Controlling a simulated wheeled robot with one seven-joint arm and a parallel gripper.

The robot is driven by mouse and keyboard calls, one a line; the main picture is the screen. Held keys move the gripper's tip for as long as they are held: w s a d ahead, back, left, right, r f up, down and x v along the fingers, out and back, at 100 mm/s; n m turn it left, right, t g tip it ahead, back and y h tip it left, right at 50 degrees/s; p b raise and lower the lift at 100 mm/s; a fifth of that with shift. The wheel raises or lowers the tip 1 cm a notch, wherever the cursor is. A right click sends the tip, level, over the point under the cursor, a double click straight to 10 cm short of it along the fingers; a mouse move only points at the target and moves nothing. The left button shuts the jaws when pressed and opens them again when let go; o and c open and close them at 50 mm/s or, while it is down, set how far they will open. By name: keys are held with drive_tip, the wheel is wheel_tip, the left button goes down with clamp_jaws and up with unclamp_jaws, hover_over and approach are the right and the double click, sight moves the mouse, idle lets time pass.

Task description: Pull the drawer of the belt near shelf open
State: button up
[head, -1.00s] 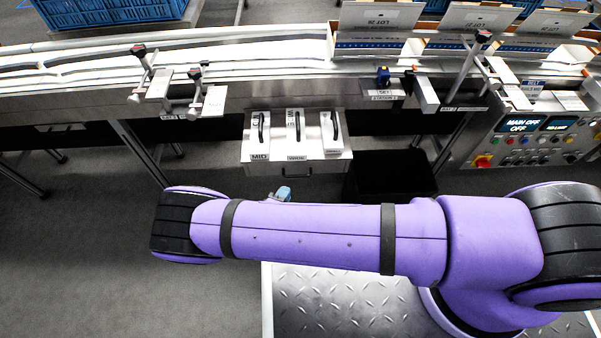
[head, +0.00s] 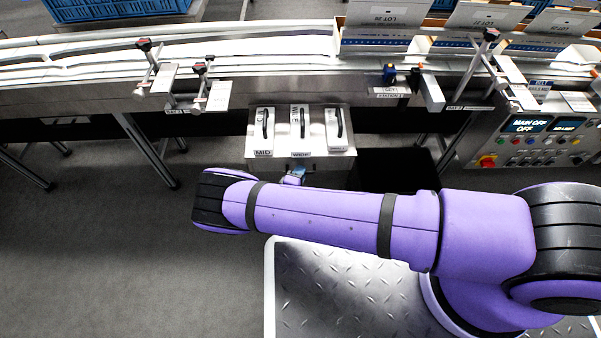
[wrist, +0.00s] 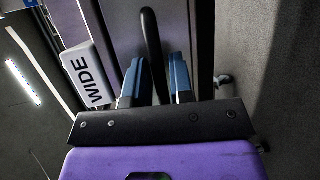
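The belt near shelf is a pale metal cabinet (head: 338,163) under the belt, with its drawer front facing my arm. The drawer front shows as a dark panel in the wrist view (wrist: 190,35), and looks shut. A black bar handle (wrist: 151,40) stands out from it. My gripper (wrist: 155,78) has its two blue fingers apart, one on either side of the handle, with gaps visible. In the head view my gripper (head: 295,174) is small at the cabinet front, partly hidden by my purple arm. The handle cannot be made out there.
Three handled plates lie on the cabinet top, including MID (head: 263,130) and WIDE (head: 301,125). The WIDE label (wrist: 88,77) is close beside my gripper. A black bin (head: 398,168) stands to the right. A control panel (head: 535,140) is further right. Floor is clear at left.

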drive_tip(key=shift+w+d, duration=0.1)
drive_tip(key=shift+w, duration=0.1)
clamp_jaws()
drive_tip(key=s, duration=1.6)
drive_tip(key=shift+a, duration=0.25)
drive_tip(key=shift+w, duration=0.1)
unclamp_jaws()
